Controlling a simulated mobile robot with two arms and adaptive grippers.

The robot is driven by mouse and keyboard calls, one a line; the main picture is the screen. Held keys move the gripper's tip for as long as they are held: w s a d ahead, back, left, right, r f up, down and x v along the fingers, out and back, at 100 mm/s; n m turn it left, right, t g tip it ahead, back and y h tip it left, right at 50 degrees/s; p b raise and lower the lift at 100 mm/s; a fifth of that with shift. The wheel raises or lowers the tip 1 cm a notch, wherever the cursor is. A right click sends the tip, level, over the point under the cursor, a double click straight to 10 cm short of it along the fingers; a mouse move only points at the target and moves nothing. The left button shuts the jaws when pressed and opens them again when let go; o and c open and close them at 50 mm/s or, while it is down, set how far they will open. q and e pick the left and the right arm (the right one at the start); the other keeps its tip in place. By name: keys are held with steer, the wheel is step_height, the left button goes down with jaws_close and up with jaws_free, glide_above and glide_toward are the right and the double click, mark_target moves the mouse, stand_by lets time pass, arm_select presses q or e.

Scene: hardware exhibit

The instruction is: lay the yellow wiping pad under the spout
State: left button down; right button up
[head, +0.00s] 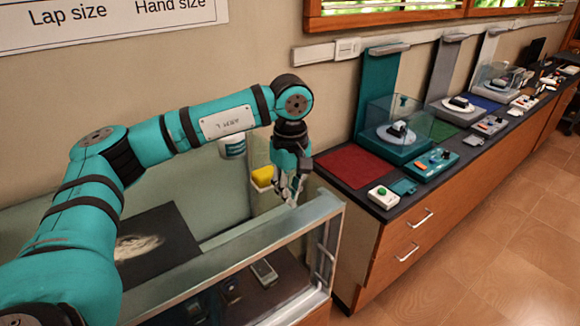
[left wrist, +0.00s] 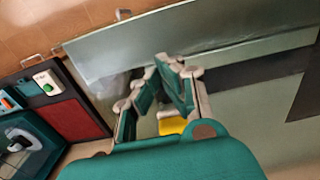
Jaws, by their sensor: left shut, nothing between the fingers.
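The yellow wiping pad (head: 263,175) sits in a pale holder against the wall in the head view, just left of my left gripper. Part of a yellow thing, likely the same pad (left wrist: 172,126), shows behind the gripper in the left wrist view. My left gripper (head: 292,198) points down, shut and empty, over the glass case; its fingers (left wrist: 163,72) also show in the left wrist view. A white and teal container (head: 232,147) hangs on the wall behind my left arm; I cannot tell whether it has the spout. My right gripper is not in view.
A glass-walled case (head: 270,231) with a raised rim lies below the gripper. To the right, a dark counter (head: 369,197) holds a red mat (head: 355,169), a green-button box (head: 383,196) and teal and grey stands. The tiled floor is clear.

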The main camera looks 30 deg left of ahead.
mark_target(266, 170)
arm_select(q)
steer(key=a, duration=0.1)
steer(key=w+a+p, duration=0.1)
steer(key=shift+w+a+f, duration=0.15)
steer(key=shift+a+f, duration=0.15)
steer(key=shift+a, duration=0.1)
steer(key=shift+a+f+p, duration=0.1)
steer(key=shift+a+p, duration=0.25)
steer(key=shift+a, duration=0.15)
steer(key=shift+w, duration=0.1)
steer(key=a, duration=0.1)
steer(key=w+a, duration=0.1)
steer(key=a, duration=0.1)
steer(key=w+a, duration=0.1)
steer(key=a, duration=0.1)
steer(key=shift+w+a+b, duration=0.15)
steer(key=shift+a+b, duration=0.05)
steer(key=shift+b, duration=0.2)
steer(key=shift+d, duration=0.2)
